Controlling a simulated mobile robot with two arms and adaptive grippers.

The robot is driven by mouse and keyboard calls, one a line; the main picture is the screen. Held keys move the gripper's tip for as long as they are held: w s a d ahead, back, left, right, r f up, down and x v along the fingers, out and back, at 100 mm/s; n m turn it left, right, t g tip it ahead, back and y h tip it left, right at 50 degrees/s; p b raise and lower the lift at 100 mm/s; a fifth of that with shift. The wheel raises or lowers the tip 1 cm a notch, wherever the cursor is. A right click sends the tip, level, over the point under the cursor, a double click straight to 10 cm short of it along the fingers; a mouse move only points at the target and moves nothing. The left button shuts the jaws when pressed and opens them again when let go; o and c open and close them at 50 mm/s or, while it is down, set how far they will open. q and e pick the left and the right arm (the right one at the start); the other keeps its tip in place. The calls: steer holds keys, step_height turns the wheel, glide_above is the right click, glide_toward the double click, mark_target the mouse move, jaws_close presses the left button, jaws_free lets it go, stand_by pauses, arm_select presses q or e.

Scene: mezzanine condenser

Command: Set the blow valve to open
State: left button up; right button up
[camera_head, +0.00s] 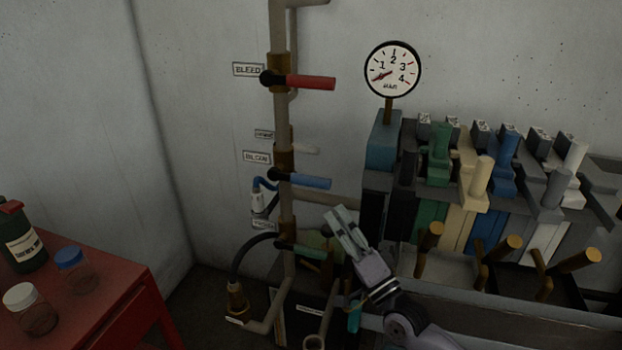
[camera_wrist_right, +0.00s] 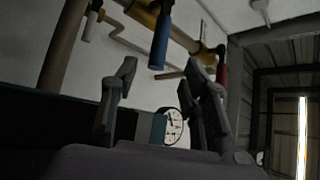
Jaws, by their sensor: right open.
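The label that seems to read BLOW (camera_head: 257,157) is on the wall left of the brass-fitted vertical pipe. Just below it, a blue lever handle (camera_head: 308,181) sticks out to the right, crosswise to the pipe. In the right wrist view the blue handle (camera_wrist_right: 160,42) shows beyond the fingers, its free end above the gap between them. My right gripper (camera_head: 343,213) is open and empty, below and right of the blue handle, apart from it. Its two fingers also show in the right wrist view (camera_wrist_right: 160,75). My left gripper is not in view.
A gauge (camera_head: 392,70) and a bank of coloured levers (camera_head: 490,180) stand right. A red table (camera_head: 100,285) with jars is left.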

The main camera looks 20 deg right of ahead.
mark_target(311, 181)
steer(key=p+x, duration=0.1)
steer(key=x, duration=1.1)
steer(key=shift+a, duration=0.1)
jaws_close()
stand_by(0.4)
